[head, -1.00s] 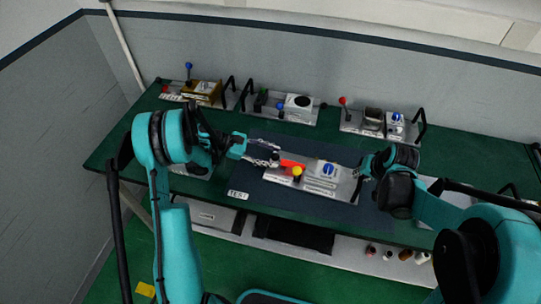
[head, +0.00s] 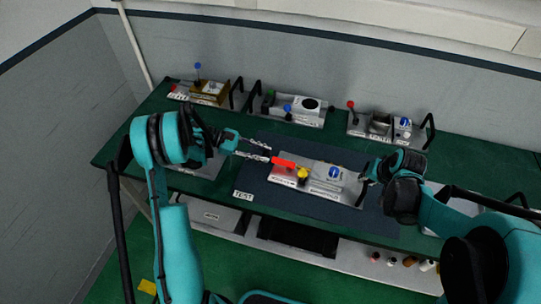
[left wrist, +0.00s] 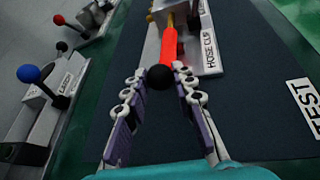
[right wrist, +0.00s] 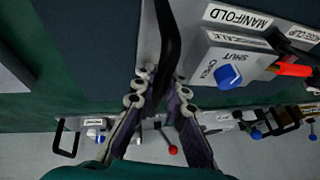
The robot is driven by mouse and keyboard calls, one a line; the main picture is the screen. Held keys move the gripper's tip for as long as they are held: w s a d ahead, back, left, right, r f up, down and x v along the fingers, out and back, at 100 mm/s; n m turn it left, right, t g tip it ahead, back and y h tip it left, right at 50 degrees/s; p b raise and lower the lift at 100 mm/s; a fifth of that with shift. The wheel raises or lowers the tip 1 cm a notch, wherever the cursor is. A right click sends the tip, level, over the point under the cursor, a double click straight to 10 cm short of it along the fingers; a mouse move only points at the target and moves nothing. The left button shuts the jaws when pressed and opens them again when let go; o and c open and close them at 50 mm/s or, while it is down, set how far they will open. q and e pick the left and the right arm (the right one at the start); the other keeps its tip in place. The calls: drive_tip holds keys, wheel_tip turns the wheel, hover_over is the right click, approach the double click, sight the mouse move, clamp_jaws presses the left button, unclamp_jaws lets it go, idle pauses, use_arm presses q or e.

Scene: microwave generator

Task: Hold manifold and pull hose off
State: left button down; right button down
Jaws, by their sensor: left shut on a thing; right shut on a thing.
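The manifold (head: 333,174) is a grey block with a blue knob on a labelled plate on the dark mat. The orange-red hose (head: 284,162) points left from it; it also shows in the left wrist view (left wrist: 170,46). A yellow knob (head: 303,174) is beside the hose. My left gripper (left wrist: 160,72) is shut on the hose's black round end (left wrist: 159,78). My right gripper (right wrist: 164,75) is shut on the plate's black handle (right wrist: 167,40); it shows at the plate's right end (head: 366,172).
Several other fixtures with levers and black handles stand along the back of the green bench, such as one with a red lever (head: 352,105). A TEST label (head: 243,195) lies on the mat's front left. A shelf with small items is below.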

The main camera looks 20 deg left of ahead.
use_arm(q)
drive_tip(key=c, duration=1.4)
unclamp_jaws()
drive_tip(key=shift+a, duration=0.2)
use_arm(e)
drive_tip(key=shift+d, duration=0.25)
use_arm(q)
drive_tip(key=shift+o, duration=0.9)
drive_tip(key=shift+d, duration=0.1)
use_arm(e)
drive_tip(key=shift+a, duration=0.15)
drive_tip(key=c, duration=1.5)
unclamp_jaws()
use_arm(q)
drive_tip(key=v, duration=1.2)
use_arm(e)
drive_tip(key=shift+r, duration=0.1)
drive_tip(key=v, duration=1.1)
drive_tip(key=shift+s+r, duration=0.25)
drive_tip(key=shift+r, duration=0.05)
